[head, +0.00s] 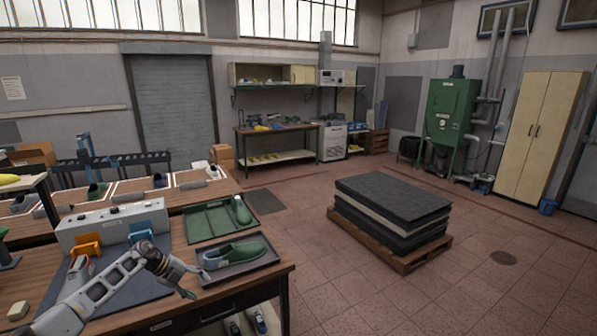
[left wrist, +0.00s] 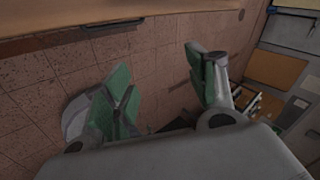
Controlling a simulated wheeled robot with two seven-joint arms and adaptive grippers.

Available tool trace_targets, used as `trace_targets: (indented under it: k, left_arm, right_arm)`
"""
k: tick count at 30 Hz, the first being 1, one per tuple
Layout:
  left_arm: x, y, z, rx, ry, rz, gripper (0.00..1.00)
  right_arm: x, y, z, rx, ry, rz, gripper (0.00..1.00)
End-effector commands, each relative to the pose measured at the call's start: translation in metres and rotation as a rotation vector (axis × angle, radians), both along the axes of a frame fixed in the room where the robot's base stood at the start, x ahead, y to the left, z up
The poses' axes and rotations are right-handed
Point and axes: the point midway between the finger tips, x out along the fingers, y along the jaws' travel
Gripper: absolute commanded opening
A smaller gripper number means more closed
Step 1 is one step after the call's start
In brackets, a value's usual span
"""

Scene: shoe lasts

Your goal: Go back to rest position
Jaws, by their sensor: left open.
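My left gripper (head: 189,281) is over the right part of the workbench (head: 262,285), close to the front left of a dark tray (head: 212,277). Its green-padded fingers are spread apart and empty in the left wrist view (left wrist: 163,88), with tiled floor and a bench edge behind them. My right gripper is in neither view.
A green tray (head: 206,222) with a green shoe last (head: 242,210) lies behind the dark tray. A white control box (head: 112,222) stands behind orange (head: 88,246) and blue (head: 141,231) holders. A pallet of dark sheets (head: 392,205) stands on the floor, with free floor around it.

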Motion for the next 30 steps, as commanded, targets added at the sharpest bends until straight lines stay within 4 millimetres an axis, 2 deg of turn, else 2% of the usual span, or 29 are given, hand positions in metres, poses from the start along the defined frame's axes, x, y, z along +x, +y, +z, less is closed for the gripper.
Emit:
trace_targets:
  k: [1,6,13,23,30]
  left_arm:
    - [-0.002,-0.012,-0.014,-0.036,-0.005,0.012,0.57]
    - [-0.004,-0.043,-0.048,-0.157,-0.037,0.079,0.57]
    - [-0.012,-0.076,-0.095,-0.302,-0.063,0.208,0.57]
    - [-0.036,-0.098,-0.169,-0.456,-0.062,0.458,0.57]
    - [-0.068,-0.101,-0.231,-0.523,-0.028,0.674,0.57]
  right_arm:
    - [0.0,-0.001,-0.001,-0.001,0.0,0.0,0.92]
    - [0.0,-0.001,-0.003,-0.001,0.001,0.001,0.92]
    - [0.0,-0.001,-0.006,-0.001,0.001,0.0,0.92]
    - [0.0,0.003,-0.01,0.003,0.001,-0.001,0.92]
    - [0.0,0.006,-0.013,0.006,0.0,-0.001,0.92]
